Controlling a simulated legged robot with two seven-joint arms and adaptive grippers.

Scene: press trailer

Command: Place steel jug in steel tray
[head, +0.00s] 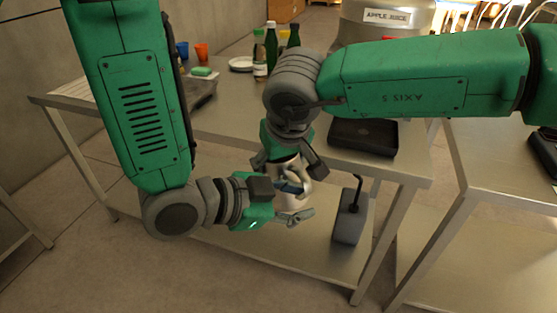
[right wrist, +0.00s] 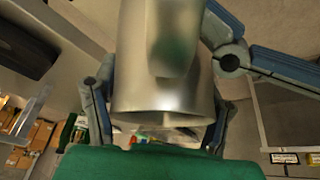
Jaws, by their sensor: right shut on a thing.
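The steel jug (head: 292,198) is a shiny metal vessel hanging in front of the table, below my right gripper (head: 289,163). In the right wrist view the jug (right wrist: 165,85) fills the middle, between the fingers of my right gripper (right wrist: 160,100), which is shut on it. My left gripper (head: 297,202) is at the jug's lower part with its fingers spread apart; whether it touches the jug I cannot tell. A grey metal tray (head: 203,94), possibly the steel tray, lies on the table behind my left arm, which partly hides it.
A grey canister (head: 349,215) stands on the lower shelf.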

